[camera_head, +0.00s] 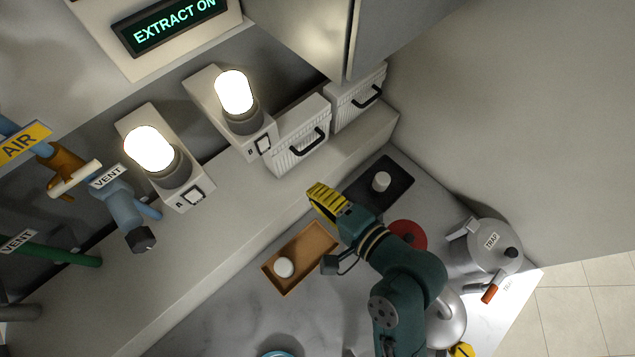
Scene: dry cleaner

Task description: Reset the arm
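My arm (405,285) is dark green and rises from the bottom of the head view, bending up and to the left. My gripper (322,197) is black with yellow ridged fingers, at the end of the arm. It is over the worktop, between a brown tray and a black tray. The fingers look close together, but the view from above does not show whether there is a gap. I see no object in them.
The brown tray (319,243) holds a white round piece (284,267). The black tray (399,169) holds a white cylinder (381,181). Lit lamps (152,150) and ribbed boxes (299,137) line the back.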

